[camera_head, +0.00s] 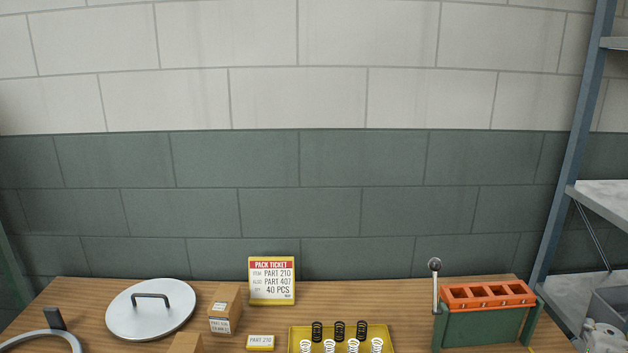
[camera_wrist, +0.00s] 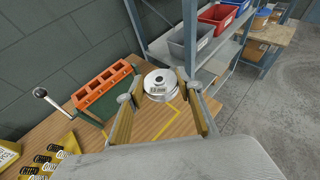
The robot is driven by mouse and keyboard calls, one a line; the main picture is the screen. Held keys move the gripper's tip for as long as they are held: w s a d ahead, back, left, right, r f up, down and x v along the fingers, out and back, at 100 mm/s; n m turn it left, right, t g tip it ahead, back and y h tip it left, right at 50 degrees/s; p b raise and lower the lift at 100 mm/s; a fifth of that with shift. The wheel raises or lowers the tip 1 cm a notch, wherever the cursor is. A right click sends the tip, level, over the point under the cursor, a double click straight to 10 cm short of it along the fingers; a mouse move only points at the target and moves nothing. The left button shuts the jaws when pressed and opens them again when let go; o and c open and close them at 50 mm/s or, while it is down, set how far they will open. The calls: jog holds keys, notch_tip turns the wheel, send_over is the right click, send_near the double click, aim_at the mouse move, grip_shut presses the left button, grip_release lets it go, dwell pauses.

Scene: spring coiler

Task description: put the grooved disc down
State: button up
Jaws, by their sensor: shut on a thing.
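The grooved disc (camera_wrist: 159,83) is a pale metal spool with a dark centre hole and a small label on its side, seen in the wrist view. My gripper (camera_wrist: 158,92) is shut on it, with one finger on each side. The disc appears in front of the bench's right end, near a yellow outline (camera_wrist: 172,124) marked on the wood. Whether its underside touches the bench cannot be told. The disc is not clearly visible in the head view.
An orange-topped green fixture (camera_head: 487,296) with a ball-ended lever stands left of the disc. A blue-framed shelf (camera_wrist: 205,62) with bins rises close behind. A yellow tray of springs (camera_head: 342,331), boxes, a pack ticket (camera_head: 271,281) and a round lid (camera_head: 150,310) occupy the bench.

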aim_at(604, 331)
jog(key=shift+r, duration=0.15)
notch_tip(604, 331, up, 5)
jog(key=shift+w+r+t, duration=0.2)
jog(key=shift+w+t, duration=0.1)
jog(key=shift+w, duration=0.5)
jog(key=w+a+r+n+t+y, duration=0.1)
jog(key=w+a+r+n+y, duration=0.25)
jog(key=w, duration=0.55)
jog(key=w+a+r+n+t+y, duration=0.15)
jog(key=w+a, duration=0.25)
jog(key=w, duration=0.5)
jog(key=w+a+f+n+y, duration=0.1)
jog(key=w+a+n+y, duration=0.3)
jog(key=w+a, duration=0.65)
jog(key=w+a+f+n+y, duration=0.1)
jog(key=w+a+n+y, duration=0.5)
jog(key=a, duration=0.7)
jog(key=w+a+f+g+y, duration=0.1)
jog(key=w+a+f+g, duration=0.25)
jog(key=a, duration=0.65)
notch_tip(604, 331, down, 19)
jog(key=t, duration=0.1)
jog(key=shift+d+r, duration=0.2)
jog(key=shift+d, duration=0.1)
